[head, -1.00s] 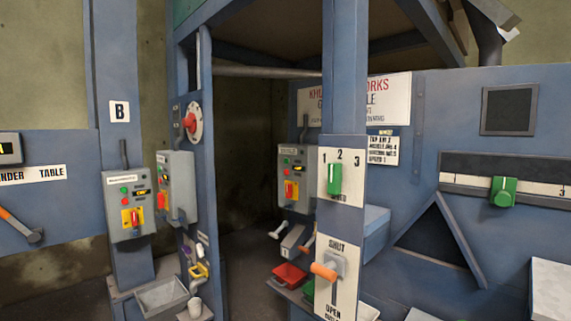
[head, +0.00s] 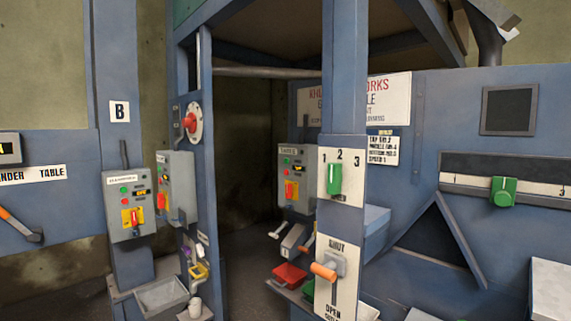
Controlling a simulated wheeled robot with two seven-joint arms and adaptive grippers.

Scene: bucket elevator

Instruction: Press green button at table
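Three grey control boxes show in the head view, each with small round buttons, a dark display and a red handle on a yellow plate. One box (head: 130,215) is on the blue post at left. A second box (head: 175,190) is just right of it, turned sideways. A third box (head: 297,172) hangs farther back, left of the blue column. Small green buttons show on their faces. The box labels are too small to read surely. A "TABLE" sign (head: 38,173) is on the far left panel. Neither of my grippers is in view.
The blue column (head: 342,90) carries a green 1-2-3 switch (head: 334,179) and an orange-handled SHUT/OPEN lever (head: 325,271). A green knob (head: 503,191) sits on a slide at right. A red tray (head: 290,275) and a grey bin (head: 162,296) are low down.

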